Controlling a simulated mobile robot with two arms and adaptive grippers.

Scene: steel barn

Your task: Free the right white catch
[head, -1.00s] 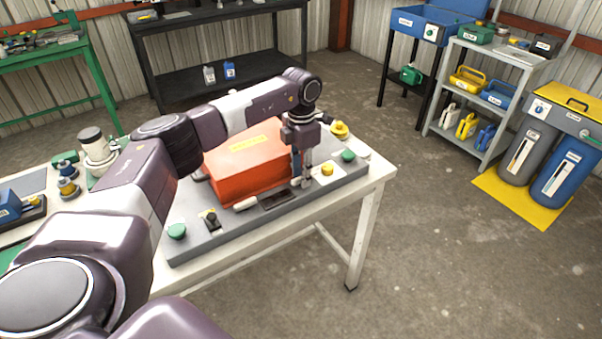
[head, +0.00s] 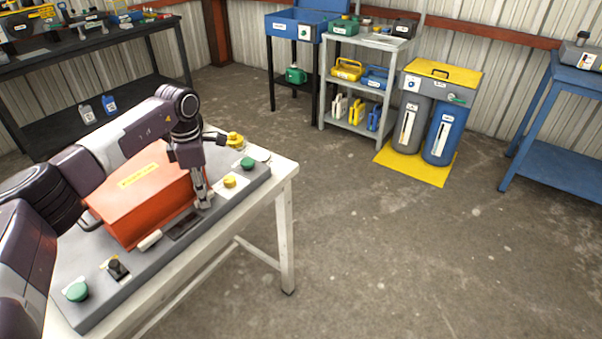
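An orange-red box (head: 150,195) with a yellow label stands on a grey board (head: 95,290) on the white-framed table. A white catch (head: 149,240) lies at the box's front edge, left of a dark plate (head: 184,225). My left gripper (head: 204,203) points down at the box's front right corner, right of the dark plate. A small pale part shows at its fingertips; the right white catch is mostly hidden there. I cannot tell whether the fingers are closed on it. My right gripper is not in view.
Grey shelves (head: 370,42), grey and blue bins (head: 441,135) and a blue table (head: 560,165) stand behind. The floor right of the table is clear.

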